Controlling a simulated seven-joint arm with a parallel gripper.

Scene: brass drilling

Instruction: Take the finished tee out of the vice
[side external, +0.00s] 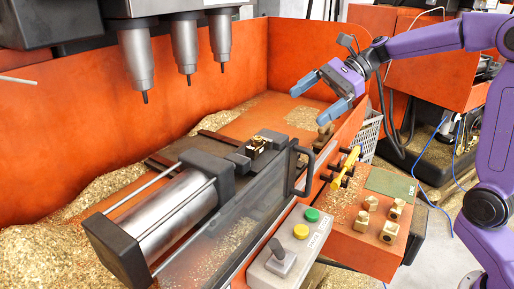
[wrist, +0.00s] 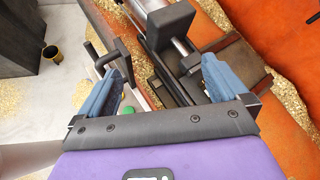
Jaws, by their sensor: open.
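The brass tee (side external: 257,142) sits between the dark jaws of the vice (side external: 238,160), just beyond the end of the silver cylinder. My gripper (side external: 315,103) is open and empty, up and to the right of the vice, well clear of the tee. In the wrist view its two blue fingers (wrist: 160,66) are spread wide. Part of the vice (wrist: 193,68) shows there beyond the right finger. I cannot make out the tee in the wrist view.
Several drill spindles (side external: 185,48) hang over the back left. A clear guard with a black handle (side external: 300,172) stands in front of the vice. The control box (side external: 290,243) and a shelf with several brass pieces (side external: 388,232) are at front right. Brass chips lie around.

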